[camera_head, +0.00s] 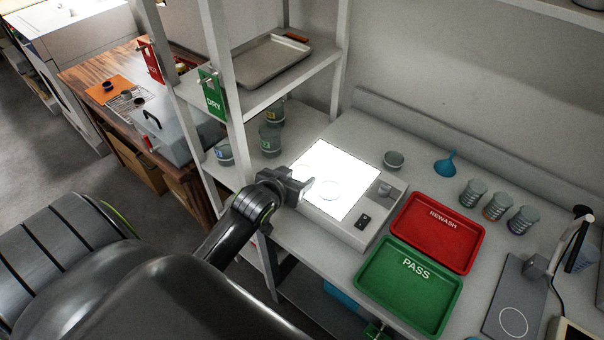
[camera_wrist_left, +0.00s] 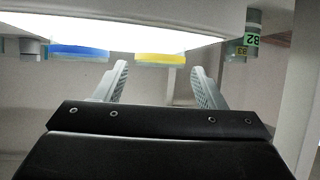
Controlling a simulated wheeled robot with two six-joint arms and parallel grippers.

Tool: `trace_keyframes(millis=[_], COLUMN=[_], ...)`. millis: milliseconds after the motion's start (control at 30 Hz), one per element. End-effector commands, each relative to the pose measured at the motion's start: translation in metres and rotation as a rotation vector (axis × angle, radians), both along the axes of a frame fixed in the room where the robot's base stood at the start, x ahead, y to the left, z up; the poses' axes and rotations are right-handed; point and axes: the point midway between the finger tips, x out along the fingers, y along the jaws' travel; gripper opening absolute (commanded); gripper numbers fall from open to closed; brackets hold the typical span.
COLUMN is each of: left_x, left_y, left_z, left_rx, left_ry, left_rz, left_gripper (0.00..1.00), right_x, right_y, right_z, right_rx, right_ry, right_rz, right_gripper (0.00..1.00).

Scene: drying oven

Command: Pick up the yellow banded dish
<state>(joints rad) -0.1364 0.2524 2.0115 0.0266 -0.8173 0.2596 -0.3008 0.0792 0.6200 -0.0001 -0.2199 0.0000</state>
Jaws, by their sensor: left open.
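The yellow banded dish (camera_wrist_left: 160,60) is in the left wrist view, beyond my fingertips and between them. A blue banded dish (camera_wrist_left: 78,52) is left of it in that view. In the head view a faint clear dish outline (camera_head: 330,189) lies on the bright panel of the light box (camera_head: 349,231); glare hides its band colour. My left gripper (camera_head: 305,190) is at the left edge of the light box. In the left wrist view the gripper (camera_wrist_left: 160,69) is open, with nothing between its fingers. My right gripper is not in view.
A red REWASH tray (camera_head: 437,231) and a green PASS tray (camera_head: 408,285) lie right of the light box. A shelf post (camera_head: 225,100) stands behind my left arm. Labelled cups (camera_head: 270,138) stand on the shelf. A blue funnel (camera_head: 446,163) is at the back.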

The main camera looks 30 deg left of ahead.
Motion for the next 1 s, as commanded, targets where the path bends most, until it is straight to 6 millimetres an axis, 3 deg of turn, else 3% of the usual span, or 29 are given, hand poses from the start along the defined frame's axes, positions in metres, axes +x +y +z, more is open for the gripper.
trace_keyframes(millis=[333,700,1000], left_x=[0.033,0.039,0.039], left_y=[0.003,0.004,0.004], left_z=[-0.018,-0.022,-0.022], left_rx=[0.0,0.0,0.0], left_ry=[0.0,-0.001,-0.001], left_rz=[0.0,0.0,0.0], left_gripper=[0.64,0.64,0.3], right_x=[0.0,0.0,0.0], right_y=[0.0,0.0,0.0], right_z=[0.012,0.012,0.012], right_rx=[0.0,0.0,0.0], right_ry=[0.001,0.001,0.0], right_rz=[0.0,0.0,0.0], right_gripper=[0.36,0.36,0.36])
